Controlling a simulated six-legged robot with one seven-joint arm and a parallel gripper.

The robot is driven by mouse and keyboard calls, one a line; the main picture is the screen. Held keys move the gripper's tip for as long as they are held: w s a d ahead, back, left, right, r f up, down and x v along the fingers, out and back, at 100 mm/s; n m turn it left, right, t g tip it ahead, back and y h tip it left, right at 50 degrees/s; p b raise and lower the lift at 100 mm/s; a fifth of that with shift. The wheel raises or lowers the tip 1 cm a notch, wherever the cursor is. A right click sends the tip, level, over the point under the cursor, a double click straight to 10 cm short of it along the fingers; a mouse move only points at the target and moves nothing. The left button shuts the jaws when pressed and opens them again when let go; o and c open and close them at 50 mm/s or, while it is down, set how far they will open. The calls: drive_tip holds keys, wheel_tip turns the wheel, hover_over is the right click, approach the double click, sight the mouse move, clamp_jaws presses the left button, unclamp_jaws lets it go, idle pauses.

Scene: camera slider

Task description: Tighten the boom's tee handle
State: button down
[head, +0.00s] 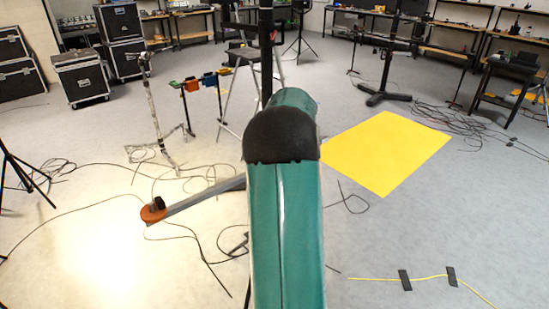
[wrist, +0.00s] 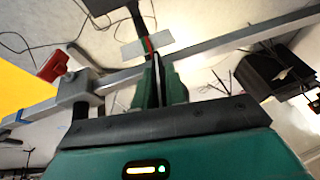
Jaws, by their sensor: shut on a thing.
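The boom (wrist: 225,43) is a long grey square bar slanting across the wrist view. In the head view its left part (head: 205,194) shows, with an orange disc (head: 153,211) and a small black block at the end. My gripper (wrist: 156,62) reaches the middle of the boom, its dark fingers close together. A short pale crossbar with a red and green stripe, apparently the tee handle (wrist: 131,49), sits right at the fingertips, and the gripper is shut on it. The fingers hide its stem. In the head view my arm hides the gripper and handle.
A grey clamp block (wrist: 78,88) and a red part (wrist: 52,67) sit left of my gripper. A dark box-like thing (wrist: 272,72) is at the right. Cables lie on the floor around a yellow mat (head: 385,150). A light stand (head: 155,115) stands left.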

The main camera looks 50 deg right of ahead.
drive_tip(key=shift+w+m+t+y, duration=0.1)
drive_tip(key=shift+m+t+y, duration=0.35)
drive_tip(key=shift+y, duration=1.05)
drive_tip(key=c, duration=1.4)
unclamp_jaws()
drive_tip(key=shift+c, duration=0.2)
drive_tip(key=v, duration=1.3)
drive_tip(key=shift+s+d+r, duration=0.15)
drive_tip(key=shift+s+d, duration=0.15)
drive_tip(key=shift+d, duration=0.1)
